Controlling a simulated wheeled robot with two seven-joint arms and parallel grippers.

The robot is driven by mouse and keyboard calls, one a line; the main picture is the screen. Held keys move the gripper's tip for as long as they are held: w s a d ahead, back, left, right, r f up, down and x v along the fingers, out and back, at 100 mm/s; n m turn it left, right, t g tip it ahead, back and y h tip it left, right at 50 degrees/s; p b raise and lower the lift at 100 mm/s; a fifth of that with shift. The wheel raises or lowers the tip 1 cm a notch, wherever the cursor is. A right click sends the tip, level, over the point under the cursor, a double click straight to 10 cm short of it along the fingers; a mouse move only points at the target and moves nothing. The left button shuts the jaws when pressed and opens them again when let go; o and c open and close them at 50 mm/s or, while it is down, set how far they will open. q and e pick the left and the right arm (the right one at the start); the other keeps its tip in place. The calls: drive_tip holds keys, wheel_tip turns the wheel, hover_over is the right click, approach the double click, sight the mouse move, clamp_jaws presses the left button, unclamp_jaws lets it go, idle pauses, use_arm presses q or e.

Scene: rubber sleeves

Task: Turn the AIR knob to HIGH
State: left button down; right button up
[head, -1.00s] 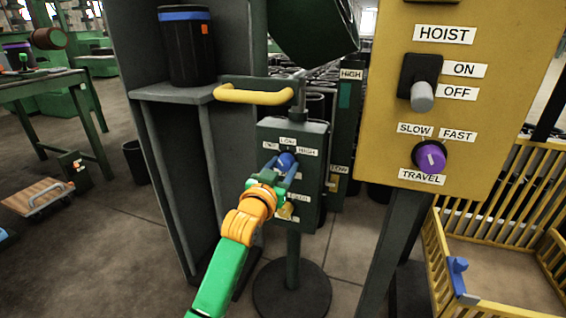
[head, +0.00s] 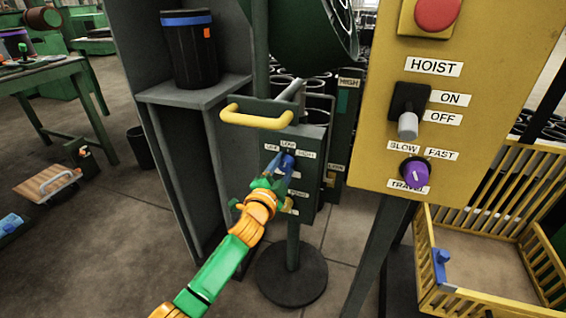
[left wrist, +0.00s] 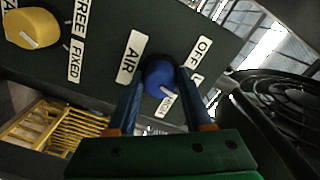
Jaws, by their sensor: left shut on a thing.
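The blue AIR knob (left wrist: 158,80) is on the dark green control box (head: 314,146), with OFF, LOW and HIGH labels around its upper side in the head view. In the left wrist view the HIGH label (left wrist: 167,103) is beside the knob, and the white mark on the knob points roughly toward it. My left gripper (head: 283,165) is shut on the knob, with one blue finger on each side of it. The fingers and hand hide part of the knob and some labels. My right gripper is in neither view.
A yellow handle (head: 256,118) sticks out above the box. The yellow HOIST panel (head: 376,150) stands close on the right, with a purple TRAVEL knob (head: 414,171). A yellow FREE/FIXED knob (left wrist: 33,28) is on the same box. A grey shelf (head: 192,90) stands left.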

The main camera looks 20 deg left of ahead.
use_arm(q)
drive_tip(key=shift+r+m, duration=0.15)
drive_tip(key=shift+m, duration=0.35)
drive_tip(key=m+p, duration=0.1)
drive_tip(key=m, duration=0.3)
drive_tip(key=shift+m, duration=0.4)
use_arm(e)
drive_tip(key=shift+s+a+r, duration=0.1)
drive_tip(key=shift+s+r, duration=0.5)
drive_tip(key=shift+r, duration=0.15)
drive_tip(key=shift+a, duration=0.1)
use_arm(q)
drive_tip(key=shift+c, duration=1.5)
unclamp_jaws()
drive_tip(key=shift+p, duration=0.35)
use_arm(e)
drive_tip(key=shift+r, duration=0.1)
